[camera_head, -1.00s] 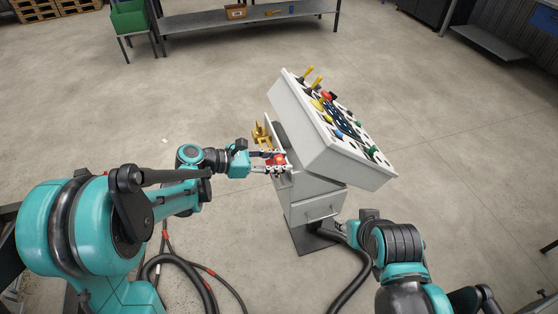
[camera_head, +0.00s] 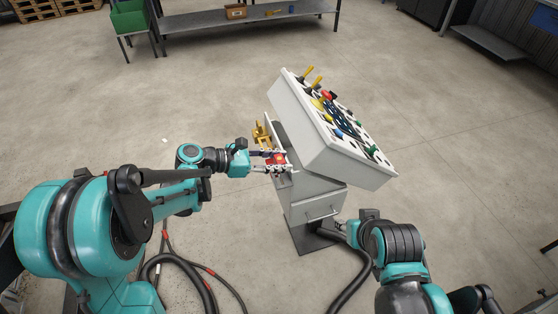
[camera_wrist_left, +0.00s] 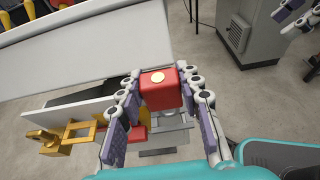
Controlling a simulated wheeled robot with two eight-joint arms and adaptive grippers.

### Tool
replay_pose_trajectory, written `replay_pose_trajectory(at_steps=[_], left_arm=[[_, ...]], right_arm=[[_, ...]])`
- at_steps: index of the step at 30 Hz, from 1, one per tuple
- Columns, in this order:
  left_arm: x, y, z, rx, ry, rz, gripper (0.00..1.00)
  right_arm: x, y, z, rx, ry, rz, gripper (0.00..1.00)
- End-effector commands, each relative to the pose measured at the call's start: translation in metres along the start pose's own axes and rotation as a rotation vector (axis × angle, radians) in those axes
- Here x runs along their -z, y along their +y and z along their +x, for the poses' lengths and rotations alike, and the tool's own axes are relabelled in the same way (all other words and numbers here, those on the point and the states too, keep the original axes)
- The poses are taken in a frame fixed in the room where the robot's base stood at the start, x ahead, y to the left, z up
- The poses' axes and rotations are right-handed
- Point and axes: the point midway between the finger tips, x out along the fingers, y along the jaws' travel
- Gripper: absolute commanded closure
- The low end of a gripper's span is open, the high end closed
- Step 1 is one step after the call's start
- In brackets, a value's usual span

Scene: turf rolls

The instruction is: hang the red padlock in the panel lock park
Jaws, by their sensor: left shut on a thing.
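The red padlock (camera_wrist_left: 160,90) has a round gold disc on its face. My left gripper (camera_wrist_left: 162,100) is shut on it, with a finger on each side. In the head view the padlock (camera_head: 279,158) and left gripper (camera_head: 272,161) are at the left side of the panel (camera_head: 310,130), by a narrow light tray (camera_wrist_left: 75,113). Yellow-gold hardware (camera_wrist_left: 50,143) sits at the tray's far end. Another red part (camera_wrist_left: 136,133) shows below the padlock. The padlock's shackle is hidden. My right gripper (camera_wrist_left: 300,38) has its fingers apart, low by the pedestal.
The sloped panel top carries several coloured knobs and levers (camera_head: 330,96). It stands on a grey pedestal (camera_head: 312,207) with a dark foot plate. A shelf table (camera_head: 240,20) and a green bin (camera_head: 130,17) are at the back.

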Motion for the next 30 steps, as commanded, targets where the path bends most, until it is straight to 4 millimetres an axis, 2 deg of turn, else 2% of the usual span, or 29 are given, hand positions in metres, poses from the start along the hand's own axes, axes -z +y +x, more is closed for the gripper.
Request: replay_pose_trajectory(at_steps=[20, 30], left_arm=[[0.0002, 0.0, 0.0001, 0.0, 0.0, 0.0, 0.97], [0.0078, 0.0, 0.0028, 0.0, 0.0, 0.0, 0.97]], right_arm=[[-0.0007, 0.0, 0.001, 0.0, 0.0, 0.0, 0.6], [-0.0047, 0.0, 0.0066, 0.0, 0.0, 0.0, 0.6]])
